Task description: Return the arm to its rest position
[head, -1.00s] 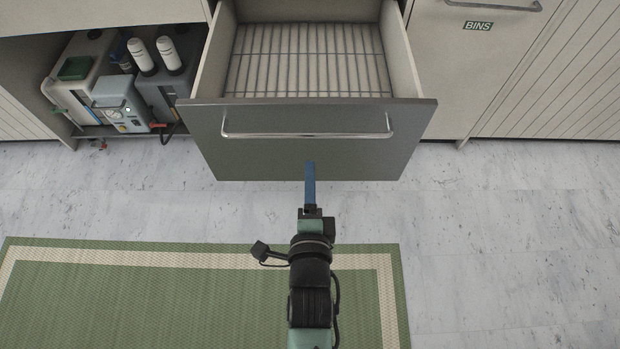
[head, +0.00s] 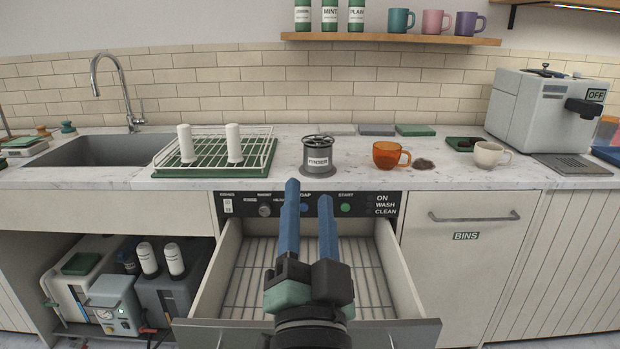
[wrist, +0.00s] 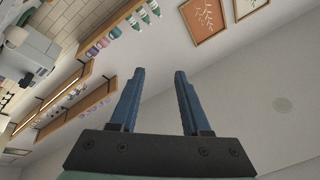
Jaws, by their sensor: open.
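My gripper (head: 308,207) has two blue fingers, apart and empty, pointing up and forward in front of the open drawer in the head view. In the wrist view my gripper (wrist: 159,88) also shows open, with nothing between the fingers and the wall and ceiling behind. The drawer (head: 205,270) below the wash panel (head: 330,204) is pulled out, with a wire rack (head: 255,268) inside that looks empty. My arm covers part of the drawer's middle and front.
On the counter (head: 290,140) stand a drying rack (head: 215,170), a grey labelled container (head: 318,153), an orange cup (head: 386,155), a cream cup (head: 488,154) and a coffee machine (head: 540,110). A dark spill (head: 424,164) lies between the cups. A shelf (head: 390,39) holds bottles and mugs.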

